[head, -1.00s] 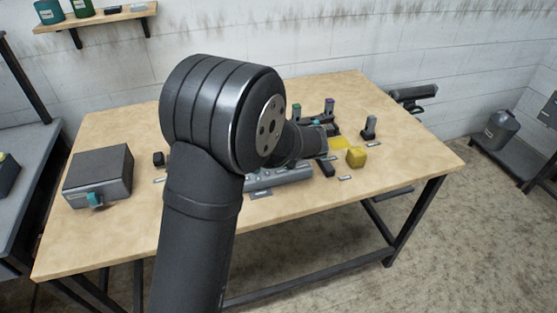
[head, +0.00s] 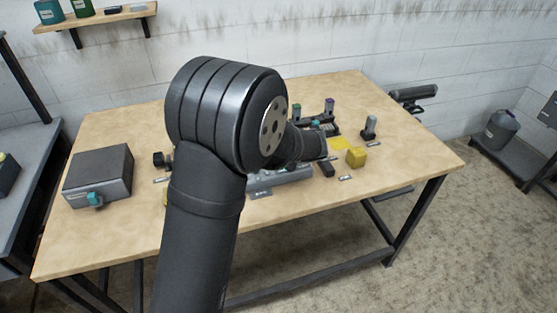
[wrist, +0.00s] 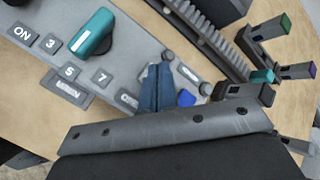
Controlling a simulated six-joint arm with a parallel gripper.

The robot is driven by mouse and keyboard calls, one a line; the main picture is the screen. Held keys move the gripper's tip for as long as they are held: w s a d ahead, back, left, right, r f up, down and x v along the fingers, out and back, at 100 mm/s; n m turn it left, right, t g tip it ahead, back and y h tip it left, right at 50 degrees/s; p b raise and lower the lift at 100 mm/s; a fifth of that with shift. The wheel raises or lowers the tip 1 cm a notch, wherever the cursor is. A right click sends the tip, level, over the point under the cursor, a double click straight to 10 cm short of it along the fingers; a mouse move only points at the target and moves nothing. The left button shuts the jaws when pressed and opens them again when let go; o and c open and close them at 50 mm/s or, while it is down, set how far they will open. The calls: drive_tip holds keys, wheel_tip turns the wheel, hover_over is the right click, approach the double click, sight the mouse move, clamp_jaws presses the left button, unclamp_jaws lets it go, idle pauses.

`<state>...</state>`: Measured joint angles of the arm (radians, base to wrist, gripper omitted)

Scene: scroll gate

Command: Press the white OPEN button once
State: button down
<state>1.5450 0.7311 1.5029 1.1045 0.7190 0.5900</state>
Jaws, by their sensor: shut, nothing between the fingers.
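In the wrist view, a grey control panel (wrist: 125,62) carries plates marked ON, 3, 5 and 7, and a teal lever (wrist: 93,31). My gripper (wrist: 160,66) is shut and empty, with its blue-grey fingers over the panel's right part. A plate starting with O (wrist: 127,98) is partly covered by the fingers. A blue button (wrist: 186,98) sits just right of them, and a small white plate (wrist: 189,73) lies above it. I cannot make out a white OPEN button for certain. In the head view, my arm hides much of the panel (head: 280,179) and my fingertips.
A toothed dark rack (wrist: 210,40) and posts with green and purple tops (wrist: 270,28) stand beyond the panel. The table's front is clear.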

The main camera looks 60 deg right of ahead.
drive_tip(key=shift+f, duration=0.45)
idle(0.3)
drive_tip(key=shift+r, duration=0.95)
drive_tip(key=shift+r, duration=2.55)
drive_tip(key=shift+f, duration=0.1)
wheel_tip(320, 180, up, 4)
